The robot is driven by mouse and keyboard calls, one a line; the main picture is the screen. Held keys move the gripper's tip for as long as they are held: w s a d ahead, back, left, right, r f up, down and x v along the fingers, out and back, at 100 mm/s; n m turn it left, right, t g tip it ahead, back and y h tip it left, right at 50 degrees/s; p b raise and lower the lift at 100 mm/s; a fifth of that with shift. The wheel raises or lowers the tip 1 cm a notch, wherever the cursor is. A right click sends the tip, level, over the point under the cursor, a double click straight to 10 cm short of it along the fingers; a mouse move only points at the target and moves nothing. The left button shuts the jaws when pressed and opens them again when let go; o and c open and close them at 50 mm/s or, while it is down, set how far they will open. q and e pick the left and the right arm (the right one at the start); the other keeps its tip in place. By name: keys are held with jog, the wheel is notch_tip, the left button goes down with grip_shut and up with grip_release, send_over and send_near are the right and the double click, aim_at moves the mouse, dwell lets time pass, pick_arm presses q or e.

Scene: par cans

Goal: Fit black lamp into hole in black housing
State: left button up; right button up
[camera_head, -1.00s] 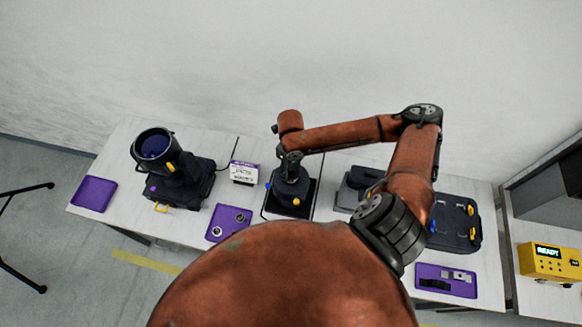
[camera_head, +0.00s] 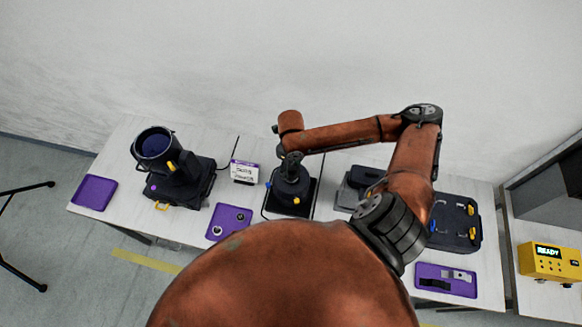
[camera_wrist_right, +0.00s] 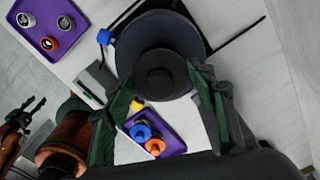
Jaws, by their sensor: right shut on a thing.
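The black lamp (camera_wrist_right: 160,82) is a dark round piece with a raised centre in the right wrist view. My right gripper (camera_wrist_right: 162,90) is shut on it, with a green-padded finger on each side. The black housing (camera_head: 290,187) is a dark drum with a blue and a yellow knob, on a black base. It also shows behind the lamp in the wrist view (camera_wrist_right: 135,45). In the head view my right gripper (camera_head: 290,165) is directly above the housing. The lamp covers the hole, and I cannot tell how deep it sits. An orange arm with dark fingers, apparently my left gripper (camera_wrist_right: 30,112), shows at the wrist view's left edge.
A lamp head on a dark base (camera_head: 180,180) stands left, beside a small display (camera_head: 244,172). Purple trays lie at the far left (camera_head: 93,193), front middle (camera_head: 217,235) and front right (camera_head: 468,293). A dark case (camera_head: 470,240) and yellow READY box (camera_head: 548,262) are right.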

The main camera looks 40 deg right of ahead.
jog(key=shift+f+b, duration=0.95)
jog(key=shift+f, duration=1.3)
jog(key=o, duration=1.4)
jog(key=shift+r, duration=0.25)
notch_tip(320, 180, up, 12)
jog(key=shift+f, duration=0.2)
